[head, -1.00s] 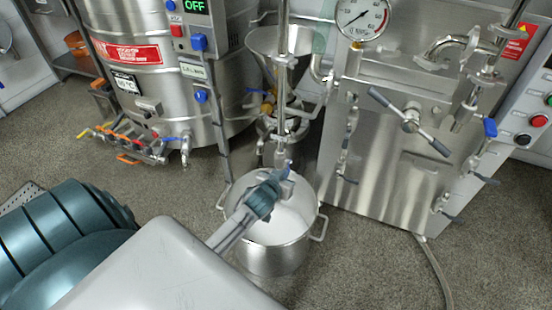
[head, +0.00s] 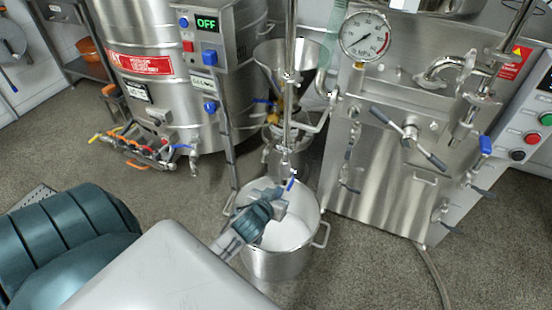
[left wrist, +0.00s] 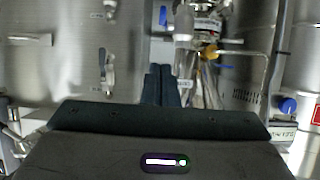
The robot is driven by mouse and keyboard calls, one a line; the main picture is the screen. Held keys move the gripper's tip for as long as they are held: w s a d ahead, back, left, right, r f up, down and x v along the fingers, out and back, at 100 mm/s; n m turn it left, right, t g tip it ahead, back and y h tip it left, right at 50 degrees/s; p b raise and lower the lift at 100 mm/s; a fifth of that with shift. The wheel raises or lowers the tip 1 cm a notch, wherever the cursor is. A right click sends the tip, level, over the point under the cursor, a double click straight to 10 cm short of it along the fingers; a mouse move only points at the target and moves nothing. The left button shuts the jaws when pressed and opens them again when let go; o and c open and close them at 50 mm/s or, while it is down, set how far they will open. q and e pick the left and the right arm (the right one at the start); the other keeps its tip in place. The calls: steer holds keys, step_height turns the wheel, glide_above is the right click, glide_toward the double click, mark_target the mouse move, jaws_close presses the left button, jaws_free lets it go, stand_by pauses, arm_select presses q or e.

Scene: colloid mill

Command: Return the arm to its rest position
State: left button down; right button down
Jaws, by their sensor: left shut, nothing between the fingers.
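My left gripper (head: 279,205) is shut and empty. In the head view it shows in front of the open steel pot (head: 276,264), over its left rim and the white contents (head: 287,236). My left arm comes in from the lower left, with a pale grey link in front. In the left wrist view the two dark fingers (left wrist: 161,85) are together, with steel pipework beyond them. A thin pipe with a blue-handled valve (head: 291,184) hangs just above the pot, close to the gripper. My right gripper is not in view.
The colloid mill's steel funnel (head: 283,60) stands behind the pot. A large steel tank (head: 185,100) with an OFF display is at the left. A steel cabinet (head: 385,190) with a pressure gauge (head: 365,36) is at the right. Grey floor (head: 350,285) is open in front.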

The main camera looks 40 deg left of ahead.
arm_select(q)
steer(key=shift+s+d+r, duration=0.1)
steer(key=shift+s+r, duration=0.1)
steer(key=shift+s, duration=0.25)
